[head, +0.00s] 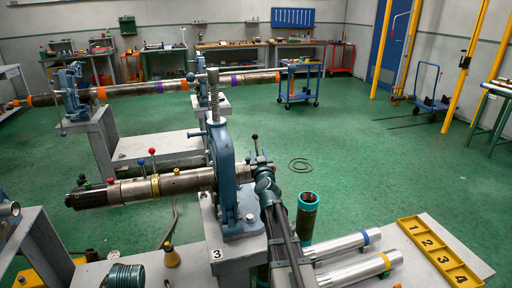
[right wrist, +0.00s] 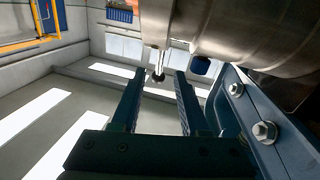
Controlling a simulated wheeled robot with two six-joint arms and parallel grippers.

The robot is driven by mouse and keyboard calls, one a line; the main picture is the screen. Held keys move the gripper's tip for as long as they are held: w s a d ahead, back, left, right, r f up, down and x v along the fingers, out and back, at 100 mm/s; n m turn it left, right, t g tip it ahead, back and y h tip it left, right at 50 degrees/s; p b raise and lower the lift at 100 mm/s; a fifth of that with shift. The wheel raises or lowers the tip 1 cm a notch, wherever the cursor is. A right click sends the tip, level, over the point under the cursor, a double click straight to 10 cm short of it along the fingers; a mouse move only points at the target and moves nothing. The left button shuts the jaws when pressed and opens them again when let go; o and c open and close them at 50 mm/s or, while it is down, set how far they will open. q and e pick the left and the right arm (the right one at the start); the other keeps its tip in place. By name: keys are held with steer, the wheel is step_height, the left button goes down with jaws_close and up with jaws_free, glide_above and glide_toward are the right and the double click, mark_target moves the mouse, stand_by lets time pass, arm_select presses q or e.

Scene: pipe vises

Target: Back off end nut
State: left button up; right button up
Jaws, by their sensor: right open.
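A blue-grey pipe vise (head: 222,165) stands upright on a pedestal marked 3 and clamps a horizontal steel pipe tool (head: 185,183). My right gripper (head: 264,168) is at the right side of this vise, by the tool's right end, and hides much of that end. In the right wrist view its two fingers (right wrist: 160,76) are apart. A thin rod with a dark tip (right wrist: 158,74) shows between or beyond the fingertips; I cannot tell which. A large metal cylinder (right wrist: 235,35) passes close above the fingers. I cannot make out the end nut for certain. My left gripper is not in view.
A second vise (head: 72,92) holds a long pipe behind. Right of my arm are a teal-rimmed upright tube (head: 308,215), two silver cylinders (head: 345,268) and a yellow numbered tray (head: 437,252). Green floor is open at middle right.

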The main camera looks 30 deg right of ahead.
mark_target(257, 147)
steer(key=x, duration=0.6)
steer(key=shift+w+d, duration=0.15)
steer(key=shift+w, duration=0.2)
jaws_close()
stand_by(1.1)
